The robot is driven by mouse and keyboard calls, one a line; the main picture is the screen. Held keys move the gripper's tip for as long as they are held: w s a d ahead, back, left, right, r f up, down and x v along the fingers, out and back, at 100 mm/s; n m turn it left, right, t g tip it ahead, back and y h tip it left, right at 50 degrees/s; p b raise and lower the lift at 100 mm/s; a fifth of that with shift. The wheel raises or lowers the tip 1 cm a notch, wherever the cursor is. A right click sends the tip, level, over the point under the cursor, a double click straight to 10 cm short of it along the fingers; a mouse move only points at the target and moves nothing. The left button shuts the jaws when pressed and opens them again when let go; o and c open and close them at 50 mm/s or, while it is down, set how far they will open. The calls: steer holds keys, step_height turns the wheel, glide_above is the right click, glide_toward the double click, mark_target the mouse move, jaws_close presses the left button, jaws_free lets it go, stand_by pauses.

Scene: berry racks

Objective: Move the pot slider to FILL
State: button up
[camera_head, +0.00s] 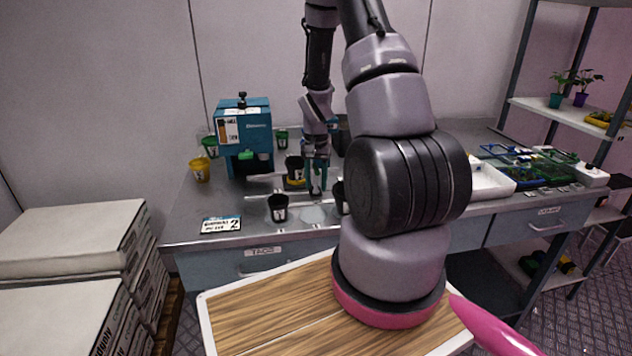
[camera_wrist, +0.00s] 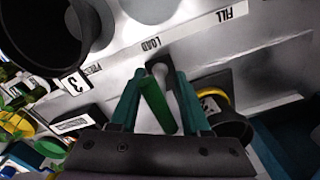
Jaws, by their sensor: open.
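In the head view my gripper (camera_head: 318,188) reaches down over the steel bench, near a black pot with a yellow rim (camera_head: 295,171). In the wrist view my gripper (camera_wrist: 158,84) is open, its teal fingers on either side of a green bar (camera_wrist: 157,104), which I take for the slider's handle. Contact with the bar cannot be told. A pale round knob (camera_wrist: 160,70) shows just beyond the bar, beside the LOAD label (camera_wrist: 151,45). The FILL label (camera_wrist: 232,13) lies further right along the same strip. The slider's base is partly hidden by my fingers.
A blue machine (camera_head: 244,140) stands left of my gripper. A white tray (camera_head: 490,180) lies right.

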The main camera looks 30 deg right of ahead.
jaws_close()
stand_by(1.3)
